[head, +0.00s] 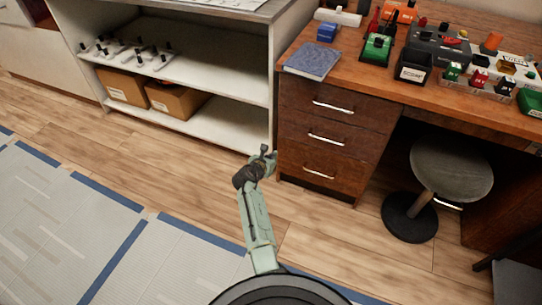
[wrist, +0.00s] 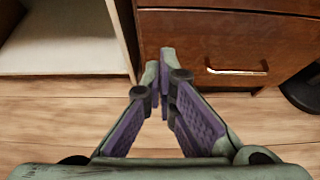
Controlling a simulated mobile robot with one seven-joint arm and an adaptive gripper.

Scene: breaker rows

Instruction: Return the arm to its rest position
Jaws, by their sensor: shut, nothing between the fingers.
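My gripper (head: 266,155) is at the end of my green arm, which reaches forward over the floor in the head view. It is in front of the gap between the white shelf unit and the wooden desk's drawers. In the wrist view my gripper (wrist: 159,72) has its purple-padded fingers drawn together at the tips, with nothing seen between them. The tips overlap the lower left of the drawer front in that view. I cannot tell whether they touch it.
A white shelf unit (head: 205,52) holds cardboard boxes (head: 178,100) and several switch-like parts. The wooden desk (head: 335,130) carries a blue book (head: 313,61) and several breaker devices. A round stool (head: 450,168) stands at the right. The wooden floor (head: 170,175) left of my arm is clear.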

